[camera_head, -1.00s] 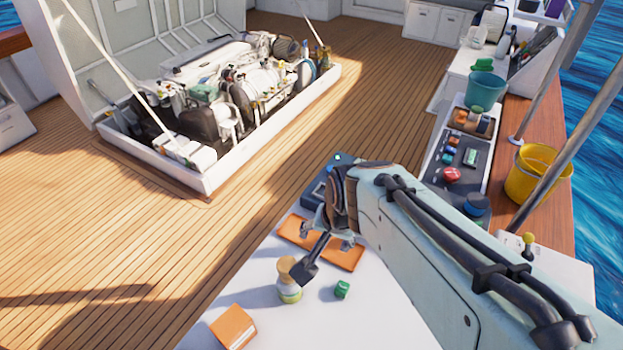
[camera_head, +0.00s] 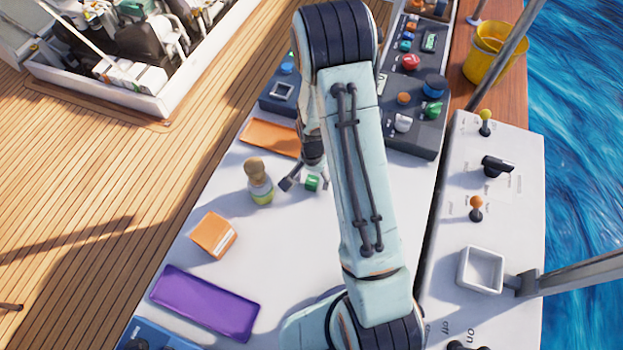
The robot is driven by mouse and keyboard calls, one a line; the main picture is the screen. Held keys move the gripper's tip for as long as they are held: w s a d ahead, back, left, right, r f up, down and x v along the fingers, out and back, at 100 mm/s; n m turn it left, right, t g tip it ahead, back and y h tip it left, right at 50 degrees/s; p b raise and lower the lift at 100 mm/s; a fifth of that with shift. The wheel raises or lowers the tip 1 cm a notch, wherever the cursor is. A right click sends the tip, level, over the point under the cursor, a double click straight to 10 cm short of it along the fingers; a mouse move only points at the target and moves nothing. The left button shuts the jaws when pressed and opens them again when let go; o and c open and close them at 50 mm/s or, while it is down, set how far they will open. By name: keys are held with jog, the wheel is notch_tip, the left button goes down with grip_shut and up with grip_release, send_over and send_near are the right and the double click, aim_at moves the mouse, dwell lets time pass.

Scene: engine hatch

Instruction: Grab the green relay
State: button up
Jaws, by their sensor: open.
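The green relay (camera_head: 313,183) is a small green block on the white table top, just left of my pale blue arm. My gripper (camera_head: 303,180) is down at the relay, pointing at the table. One dark open finger shows on the relay's left side, apart from it. The other finger and most of the gripper are hidden behind my arm, so I cannot tell whether anything touches the relay.
A bottle with a tan top (camera_head: 259,182) stands close to the left. An orange box (camera_head: 214,235), a purple pad (camera_head: 204,303) and an orange tray (camera_head: 270,138) lie on the table. A dark control panel (camera_head: 416,140) is at the right.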

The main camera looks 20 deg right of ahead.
jog(key=shift+f, duration=0.15)
grip_shut()
